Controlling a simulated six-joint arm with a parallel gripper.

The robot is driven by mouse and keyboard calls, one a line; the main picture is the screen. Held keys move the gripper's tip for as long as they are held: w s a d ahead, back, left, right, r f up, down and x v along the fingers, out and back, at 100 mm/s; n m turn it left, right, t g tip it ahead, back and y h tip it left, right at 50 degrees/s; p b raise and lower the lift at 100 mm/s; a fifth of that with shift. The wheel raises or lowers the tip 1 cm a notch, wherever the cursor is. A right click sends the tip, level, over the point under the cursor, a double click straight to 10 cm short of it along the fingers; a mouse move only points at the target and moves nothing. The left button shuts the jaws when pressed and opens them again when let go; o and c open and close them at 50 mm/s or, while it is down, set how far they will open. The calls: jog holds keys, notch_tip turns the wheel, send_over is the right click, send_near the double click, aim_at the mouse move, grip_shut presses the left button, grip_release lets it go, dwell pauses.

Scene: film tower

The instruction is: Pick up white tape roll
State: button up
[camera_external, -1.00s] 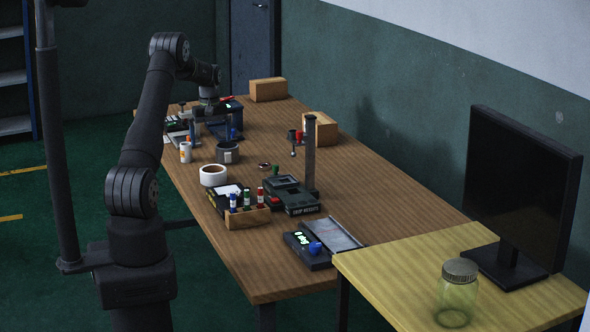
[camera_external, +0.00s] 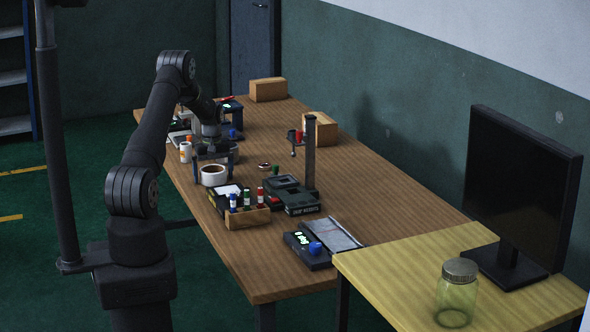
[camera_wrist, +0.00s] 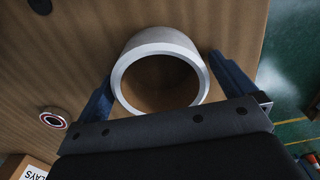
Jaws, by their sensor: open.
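The white tape roll (camera_external: 212,178) stands on the wooden table near its left edge, its brown inside showing from above. My gripper (camera_external: 213,168) is above the roll, pointing down and open. In the wrist view, the roll (camera_wrist: 161,46) lies between the two blue fingers of my gripper (camera_wrist: 165,85), one on each side. The left finger looks close to the roll's wall. I cannot tell whether either finger touches it.
A white and orange bottle (camera_external: 186,152) stands just behind the roll. A wooden block with several small bottles (camera_external: 248,217) and a dark tray are in front.

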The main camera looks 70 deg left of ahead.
jog(key=c, duration=1)
